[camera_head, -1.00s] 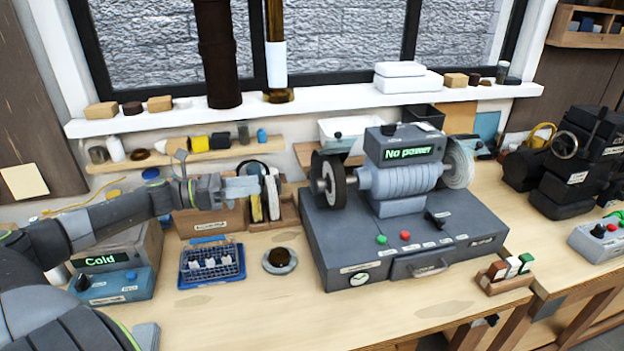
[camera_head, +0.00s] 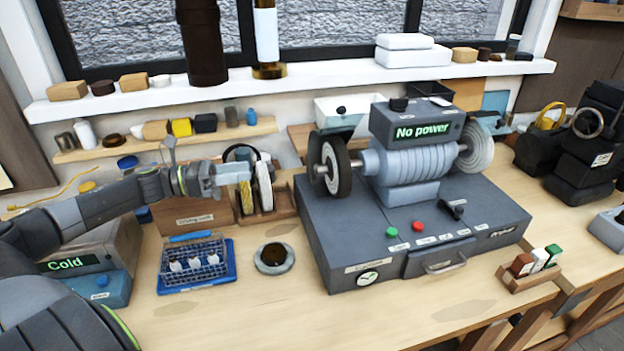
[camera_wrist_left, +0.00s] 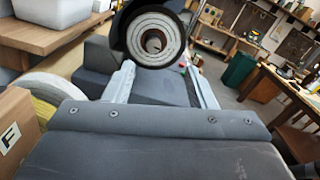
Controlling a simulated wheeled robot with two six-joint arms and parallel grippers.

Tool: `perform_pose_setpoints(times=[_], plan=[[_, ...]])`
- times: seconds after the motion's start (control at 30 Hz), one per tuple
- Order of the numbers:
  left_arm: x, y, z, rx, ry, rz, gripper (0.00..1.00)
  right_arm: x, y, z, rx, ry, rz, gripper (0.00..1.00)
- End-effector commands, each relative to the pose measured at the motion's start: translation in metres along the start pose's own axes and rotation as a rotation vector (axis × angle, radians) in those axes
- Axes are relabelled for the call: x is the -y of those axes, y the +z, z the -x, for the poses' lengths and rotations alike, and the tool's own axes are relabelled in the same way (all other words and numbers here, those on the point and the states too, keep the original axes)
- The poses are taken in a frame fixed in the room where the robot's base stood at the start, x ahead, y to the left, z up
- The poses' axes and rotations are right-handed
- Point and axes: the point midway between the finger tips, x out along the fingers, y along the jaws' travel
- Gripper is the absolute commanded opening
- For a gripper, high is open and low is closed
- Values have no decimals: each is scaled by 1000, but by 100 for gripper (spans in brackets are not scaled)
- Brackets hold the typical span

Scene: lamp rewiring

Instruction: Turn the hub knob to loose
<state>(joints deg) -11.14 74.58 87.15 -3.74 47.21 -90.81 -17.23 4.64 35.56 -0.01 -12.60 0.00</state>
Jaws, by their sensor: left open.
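The grinder's left wheel (camera_head: 338,166), black-rimmed, stands upright on the grey bench machine, with a silver hub end (camera_head: 321,170) facing left; I take this to be the hub knob. In the left wrist view the wheel (camera_wrist_left: 153,36) is face-on ahead, with the round hub (camera_wrist_left: 154,42) at its centre. My left gripper (camera_head: 243,171) is to the left of the wheel, pointing at it, apart from it. In the wrist view its two fingers (camera_wrist_left: 165,85) are spread and empty. The hub's marking is not readable. My right gripper is not in view.
Two upright wheels in a wooden holder (camera_head: 285,206) stand just behind and below my left gripper. A blue tray (camera_head: 229,270) and a small round dish (camera_head: 274,267) lie in front. The machine's display (camera_head: 428,131) reads "No power". Free bench lies at the front.

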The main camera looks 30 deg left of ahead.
Motion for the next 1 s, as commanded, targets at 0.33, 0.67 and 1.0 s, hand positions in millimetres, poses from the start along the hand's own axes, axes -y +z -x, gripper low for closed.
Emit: perform_pose_setpoints(times=[0.33,0.67,1.0], plan=[[-8,-31,-2,1,0,0,51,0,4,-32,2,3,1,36],[-7,-28,-36,6,-3,-1,51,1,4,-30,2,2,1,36],[-7,-27,-81,6,-3,1,51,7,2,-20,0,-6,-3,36]])
